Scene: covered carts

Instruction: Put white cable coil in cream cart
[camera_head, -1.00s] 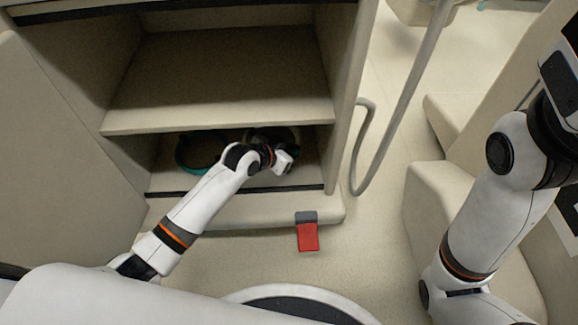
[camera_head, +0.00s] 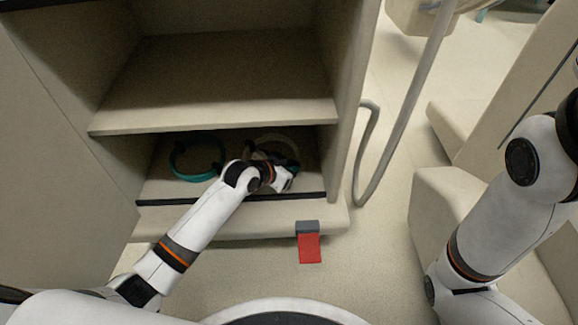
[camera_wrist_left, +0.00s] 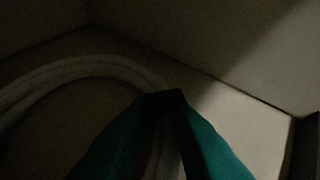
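The white cable coil (camera_head: 272,138) lies on the dark lower shelf of the cream cabinet, partly hidden by my left gripper. In the left wrist view the pale coil (camera_wrist_left: 82,66) curves in from the left and runs to the gripper's fingertips. My left gripper (camera_head: 285,165) reaches into the lower compartment. In the left wrist view its teal fingers (camera_wrist_left: 165,97) come together at the tips, and a pale strand shows between them. The view is dark, but the gripper looks shut on the coil. My right gripper is out of view. I cannot tell which body is the cream cart.
A teal coil (camera_head: 195,176) lies left of the white one on the same shelf. The upper shelf (camera_head: 215,85) is empty. A red pedal (camera_head: 309,248) sticks out at the cabinet's foot. A grey tube (camera_head: 400,120) and beige bodies (camera_head: 440,195) stand on the right.

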